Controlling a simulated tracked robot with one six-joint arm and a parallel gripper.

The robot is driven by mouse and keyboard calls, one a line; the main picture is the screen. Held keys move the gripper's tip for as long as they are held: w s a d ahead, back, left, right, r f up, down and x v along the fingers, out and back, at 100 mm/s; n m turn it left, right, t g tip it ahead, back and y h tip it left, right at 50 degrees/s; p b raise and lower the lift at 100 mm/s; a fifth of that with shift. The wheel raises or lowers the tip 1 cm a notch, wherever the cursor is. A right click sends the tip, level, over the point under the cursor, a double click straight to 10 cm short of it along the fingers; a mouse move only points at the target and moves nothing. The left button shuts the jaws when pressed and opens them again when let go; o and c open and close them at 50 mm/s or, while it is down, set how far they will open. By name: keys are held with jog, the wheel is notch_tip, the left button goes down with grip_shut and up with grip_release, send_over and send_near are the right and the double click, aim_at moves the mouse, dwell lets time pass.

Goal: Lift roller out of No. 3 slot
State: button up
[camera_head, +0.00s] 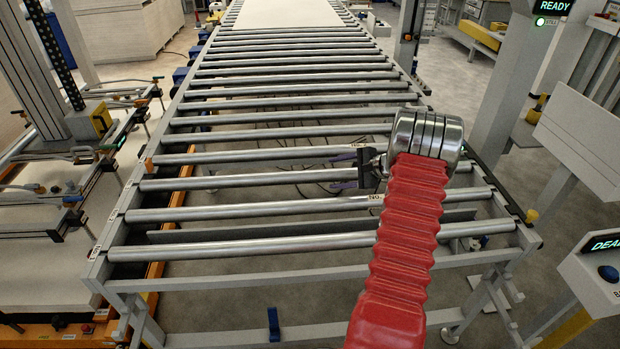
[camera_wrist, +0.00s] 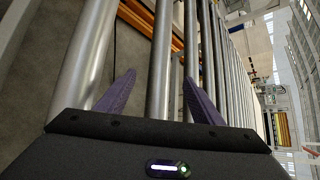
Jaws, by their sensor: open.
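Silver rollers lie across a grey conveyor frame (camera_head: 97,268). The third roller from the near end (camera_head: 230,182) lies in its side slots and runs under my gripper (camera_head: 336,172). Slot labels are too small to read surely. In the wrist view my gripper (camera_wrist: 159,76) is open, with its two purple fingers on either side of one roller (camera_wrist: 160,45). Whether the fingers touch it or how far they reach down cannot be told. The nearest roller (camera_head: 300,243) and the second one (camera_head: 230,212) lie in front, and my red arm hides parts of them.
A pale board (camera_head: 285,12) lies on the far rollers. A grey post (camera_head: 505,85) with a READY sign (camera_head: 555,6) and a console (camera_head: 595,270) stand at the right. Orange rails and a side machine (camera_head: 60,200) are at the left. Gaps between rollers show floor and cables.

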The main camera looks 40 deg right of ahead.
aim_at(317, 175)
jog(key=shift+x, duration=2.6)
jog(key=shift+x, duration=2.6)
jog(key=shift+d+f, duration=0.1)
jog(key=shift+c, duration=0.2)
grip_shut()
